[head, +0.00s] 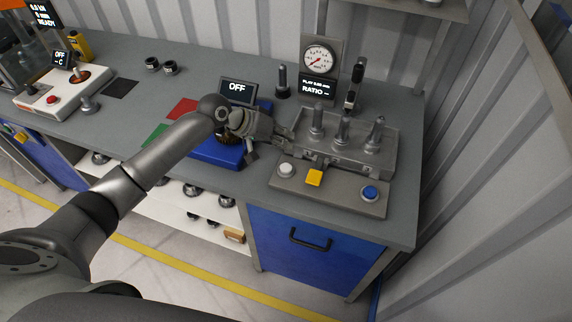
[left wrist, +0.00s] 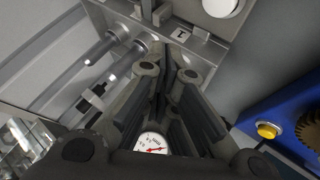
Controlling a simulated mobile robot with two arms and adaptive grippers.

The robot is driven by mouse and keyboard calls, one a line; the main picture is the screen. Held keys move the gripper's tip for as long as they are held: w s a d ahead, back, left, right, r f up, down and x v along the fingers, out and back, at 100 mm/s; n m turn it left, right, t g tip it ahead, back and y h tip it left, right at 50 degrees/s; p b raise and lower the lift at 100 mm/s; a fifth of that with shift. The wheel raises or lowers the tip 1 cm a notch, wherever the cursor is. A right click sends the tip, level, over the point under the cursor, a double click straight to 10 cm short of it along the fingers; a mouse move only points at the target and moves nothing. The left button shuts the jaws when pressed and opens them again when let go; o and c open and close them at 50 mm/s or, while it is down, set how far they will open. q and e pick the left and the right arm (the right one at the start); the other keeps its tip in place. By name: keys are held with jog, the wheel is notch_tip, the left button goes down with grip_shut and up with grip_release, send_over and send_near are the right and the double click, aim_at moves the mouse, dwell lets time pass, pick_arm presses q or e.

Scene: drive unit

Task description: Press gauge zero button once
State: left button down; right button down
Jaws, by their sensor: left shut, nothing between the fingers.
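The round dial gauge (head: 318,60) with a red needle stands on a panel at the back of the bench, above a small display reading "RATIO". I cannot read which button is the gauge zero. My left gripper (head: 287,134) is shut and empty, just left of the fixture, behind the white button. In the left wrist view its fingers (left wrist: 168,74) point toward the fixture; the white button (left wrist: 224,5) shows at the top edge.
The grey fixture (head: 392,152) holds several upright metal posts. A blue unit (head: 215,152) with an "OFF" display (head: 238,91) sits under my left forearm. It has a yellow button (left wrist: 268,130) in the left wrist view. A dark post (head: 282,82) stands behind. A corrugated wall closes the right side.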

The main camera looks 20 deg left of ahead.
pick_arm(q)
notch_tip(320, 180, up, 10)
jog(key=p, duration=0.6)
jog(key=shift+p, duration=0.3)
